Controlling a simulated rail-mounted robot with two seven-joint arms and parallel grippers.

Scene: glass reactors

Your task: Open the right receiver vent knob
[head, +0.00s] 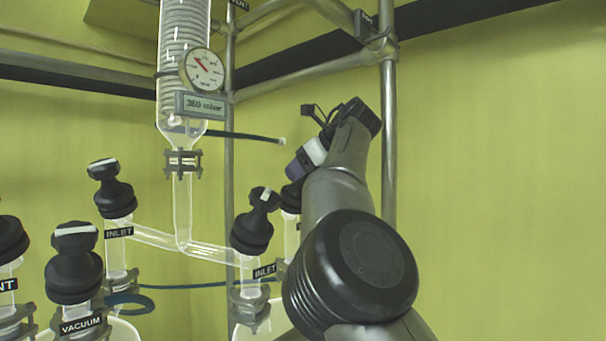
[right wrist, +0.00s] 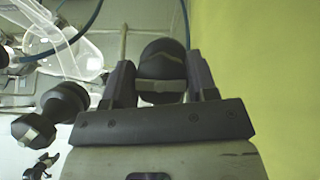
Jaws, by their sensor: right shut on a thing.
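The right receiver vent knob (head: 291,200) is black and mostly hidden in the head view behind the right inlet knob (head: 254,225) and my right arm. My right gripper (head: 297,168) reaches down to it from above. In the right wrist view, the black knob (right wrist: 160,68) with a pale stripe sits between the two fingers of my right gripper (right wrist: 162,80). The gripper is shut on it, one finger on each side. How far the knob is turned cannot be told. My left gripper is not in view.
The left inlet knob (head: 110,190) and vacuum knob (head: 74,268) stand at left. A glass condenser (head: 186,50) with a round gauge (head: 202,69) hangs above. A metal post (head: 388,130) rises behind my arm. A blue hose (right wrist: 99,15) passes beside the fingers.

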